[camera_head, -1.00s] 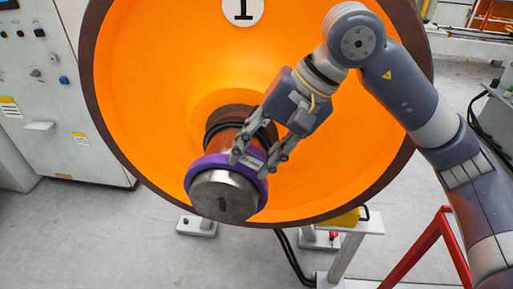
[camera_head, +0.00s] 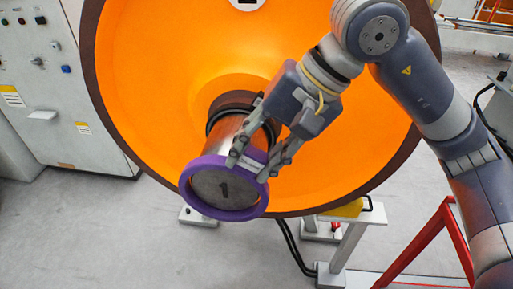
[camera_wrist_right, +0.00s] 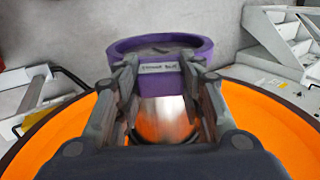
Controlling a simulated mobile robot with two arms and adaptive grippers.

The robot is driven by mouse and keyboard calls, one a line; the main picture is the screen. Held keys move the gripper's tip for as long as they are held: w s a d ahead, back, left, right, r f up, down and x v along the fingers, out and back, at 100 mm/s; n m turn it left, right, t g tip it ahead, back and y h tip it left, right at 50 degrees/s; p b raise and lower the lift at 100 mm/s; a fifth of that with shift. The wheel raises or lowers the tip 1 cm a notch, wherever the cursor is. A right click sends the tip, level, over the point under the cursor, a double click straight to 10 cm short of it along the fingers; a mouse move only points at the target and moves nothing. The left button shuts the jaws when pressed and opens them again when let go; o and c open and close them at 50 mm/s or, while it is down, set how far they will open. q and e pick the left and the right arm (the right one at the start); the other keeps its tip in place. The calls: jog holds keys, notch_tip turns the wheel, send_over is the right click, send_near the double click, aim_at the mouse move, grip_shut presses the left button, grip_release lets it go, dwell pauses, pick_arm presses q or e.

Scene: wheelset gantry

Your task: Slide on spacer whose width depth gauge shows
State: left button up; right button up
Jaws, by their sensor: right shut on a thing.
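A purple spacer ring (camera_head: 190,190) is around the outer end of the metal axle stub (camera_head: 219,188), with the stub's end face showing inside it. My right gripper (camera_head: 248,170) is shut on the ring's upper right rim. In the right wrist view the purple ring (camera_wrist_right: 205,50) sits between the two fingers (camera_wrist_right: 160,75), with a small pale label on its rim whose text is too blurred to read. The stub comes out of the big orange wheel (camera_head: 140,75). A black ring lies around the stub near the wheel. My left gripper and the depth gauge are not in view.
A grey control cabinet (camera_head: 65,90) stands at the left. A small stand with a yellow item (camera_head: 345,208) on top and a red frame (camera_head: 425,240) are at the lower right. The floor in front of the stub is clear.

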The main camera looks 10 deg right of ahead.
jog(key=shift+s+a, duration=0.1)
jog(key=shift+s, duration=0.2)
jog(key=shift+b, duration=0.5)
dwell(0.9)
jog(key=shift+b, duration=0.3)
dwell(0.4)
